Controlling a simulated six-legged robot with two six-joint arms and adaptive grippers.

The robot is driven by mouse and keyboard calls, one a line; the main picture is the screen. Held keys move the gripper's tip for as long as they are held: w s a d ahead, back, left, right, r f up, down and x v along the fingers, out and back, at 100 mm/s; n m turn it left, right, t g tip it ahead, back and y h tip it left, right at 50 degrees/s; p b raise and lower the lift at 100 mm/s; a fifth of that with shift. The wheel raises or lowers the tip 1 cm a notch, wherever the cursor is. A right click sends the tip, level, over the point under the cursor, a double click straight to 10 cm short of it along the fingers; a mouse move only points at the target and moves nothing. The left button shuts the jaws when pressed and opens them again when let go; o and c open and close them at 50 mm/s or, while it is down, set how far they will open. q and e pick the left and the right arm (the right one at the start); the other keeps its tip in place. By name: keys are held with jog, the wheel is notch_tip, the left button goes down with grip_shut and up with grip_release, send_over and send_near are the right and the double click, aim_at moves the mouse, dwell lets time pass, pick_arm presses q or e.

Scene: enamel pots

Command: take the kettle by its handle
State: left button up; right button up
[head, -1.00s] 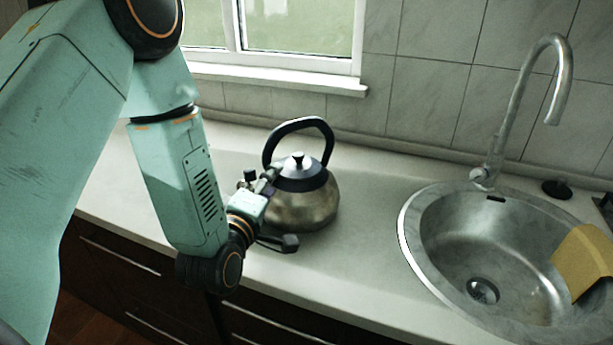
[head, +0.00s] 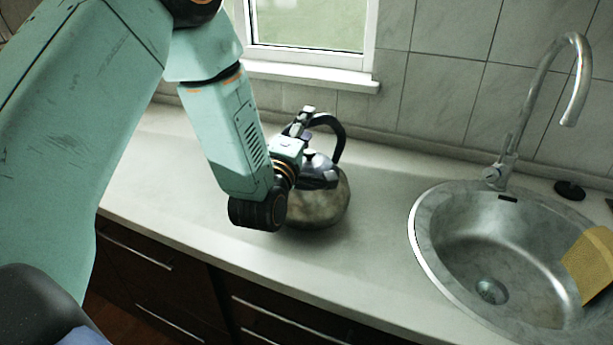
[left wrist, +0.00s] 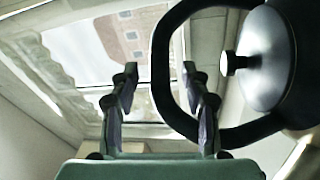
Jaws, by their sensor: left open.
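The kettle (head: 325,207) is a round metal pot with a dark lid and a tall black loop handle (head: 341,140). It stands upright on the counter, partly hidden behind my left arm in the head view. My left gripper (head: 302,122) is open at the left side of the handle. In the left wrist view the gripper's two fingers (left wrist: 160,78) stand apart, with the handle bar (left wrist: 161,65) showing between them. The right finger overlaps the inside of the handle loop. I cannot tell whether either finger touches the handle. The lid and its knob (left wrist: 228,63) show at the right.
The kettle stands on a pale counter (head: 375,250) with a tiled wall and window (head: 305,25) behind. A round steel sink (head: 450,230) with a tall tap (head: 520,110) is to the right, with a yellow cloth or sponge (head: 590,262) at its edge. Counter between kettle and sink is clear.

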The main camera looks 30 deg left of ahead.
pick_arm(q)
jog(key=shift+w+a+f, duration=0.1)
jog(key=shift+w+a, duration=0.05)
jog(key=shift+w, duration=0.45)
jog(key=shift+w+a+f, duration=0.1)
jog(key=shift+w+a, duration=0.05)
jog(key=shift+w, duration=0.45)
jog(key=shift+s+a+r, duration=0.1)
jog(key=shift+s+r, duration=0.3)
jog(key=shift+s, duration=0.15)
jog(key=shift+w+d+f, duration=0.1)
jog(key=shift+w+d, duration=0.1)
jog(key=shift+w, duration=0.05)
jog(key=c, duration=0.3)
jog(key=shift+w+a+f, duration=0.1)
jog(key=shift+w+f, duration=0.1)
jog(key=shift+w, duration=0.1)
jog(key=c, duration=0.3)
jog(key=shift+s+r, duration=0.2)
jog(key=shift+s, duration=0.2)
grip_shut()
jog(key=shift+w, duration=0.15)
jog(key=shift+f, duration=0.1)
